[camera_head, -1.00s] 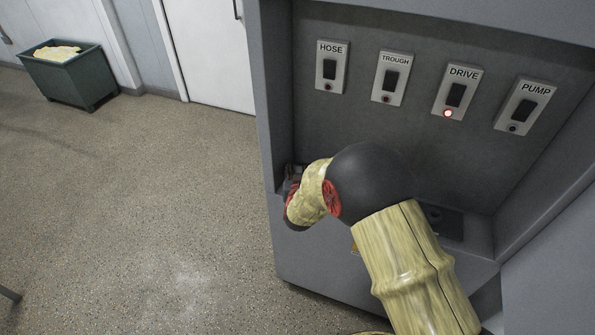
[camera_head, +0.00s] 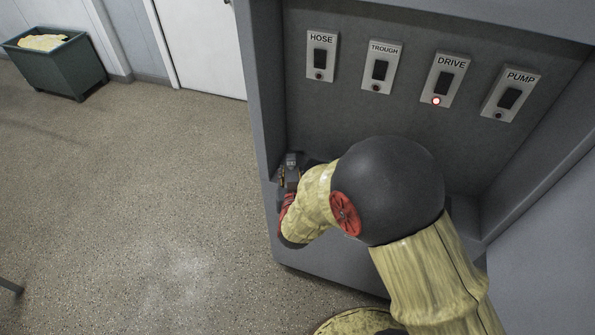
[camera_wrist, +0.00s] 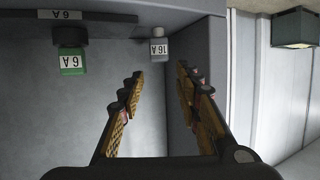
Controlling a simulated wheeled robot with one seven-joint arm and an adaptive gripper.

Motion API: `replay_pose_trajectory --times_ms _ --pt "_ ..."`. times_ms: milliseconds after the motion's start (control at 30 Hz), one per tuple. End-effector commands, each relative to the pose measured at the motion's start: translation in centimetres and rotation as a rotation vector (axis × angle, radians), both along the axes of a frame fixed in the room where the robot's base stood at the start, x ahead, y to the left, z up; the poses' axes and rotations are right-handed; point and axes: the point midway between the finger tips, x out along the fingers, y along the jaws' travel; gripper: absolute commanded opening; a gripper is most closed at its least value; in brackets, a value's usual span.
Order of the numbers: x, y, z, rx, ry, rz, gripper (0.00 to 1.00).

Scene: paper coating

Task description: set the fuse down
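In the wrist view a grey fuse (camera_wrist: 159,46) marked 16A sits in the corner of the grey cabinet, just beyond my fingertips. A green fuse (camera_wrist: 73,63) marked 6A is to the left, at a dark holder (camera_wrist: 69,38) under a 6A label. Both markings appear upside down. My gripper (camera_wrist: 159,73) is open, with a clear gap between its fingers and nothing held. In the head view my gripper (camera_head: 288,178) is at the left end of the cabinet's ledge, partly hidden by my wrist; the fuses cannot be made out there.
The cabinet's back panel carries switches marked HOSE (camera_head: 320,56), TROUGH (camera_head: 380,67), DRIVE (camera_head: 444,80) and PUMP (camera_head: 510,94); the DRIVE lamp glows red. Cabinet walls bound the recess. A green bin (camera_head: 55,68) stands far left. Open floor (camera_head: 140,200) lies left of the cabinet.

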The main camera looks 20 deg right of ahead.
Motion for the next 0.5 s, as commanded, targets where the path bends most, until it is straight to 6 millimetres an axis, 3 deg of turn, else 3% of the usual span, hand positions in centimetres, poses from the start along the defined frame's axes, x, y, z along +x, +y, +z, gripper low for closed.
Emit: replay_pose_trajectory --times_ms 133,267,367,500 --pt "0.3 0.9 2.6 0.049 0.027 0.035 0.34" --pt "-0.1 2.4 7.1 0.123 0.104 0.111 0.34" --pt "-2.0 3.3 10.9 0.163 0.181 0.178 0.34" --pt "-6.6 3.5 15.4 0.181 0.301 0.253 0.34"
